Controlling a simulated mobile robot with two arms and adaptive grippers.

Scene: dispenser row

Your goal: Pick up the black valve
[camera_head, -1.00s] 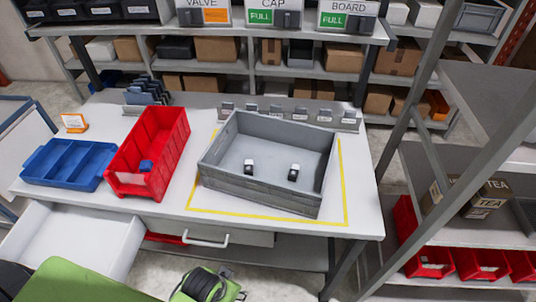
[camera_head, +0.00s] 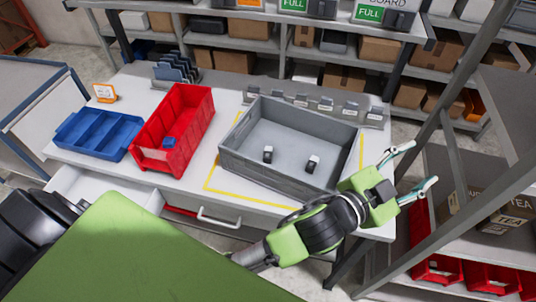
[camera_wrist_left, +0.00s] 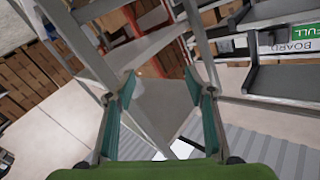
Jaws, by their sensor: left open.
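Two small black pieces with white patches lie apart on the floor of the grey crate (camera_head: 290,186): one is the left piece (camera_head: 267,156), the other the right piece (camera_head: 312,165). I cannot tell which is the black valve, or whether either is. My left gripper (camera_head: 424,164) is open and empty, to the right of the crate and beyond its right wall, pointing right. In the left wrist view the open fingers (camera_wrist_left: 160,75) have nothing between them; metal shelf frames show beyond. The right gripper is not in view.
A red bin (camera_head: 146,158) holding a small blue piece (camera_head: 168,142) and a blue divided tray (camera_head: 72,148) stand left of the crate. A drawer (camera_head: 110,190) is pulled out in front. A shelf rack with an upright post (camera_head: 438,95) stands close to my left gripper.

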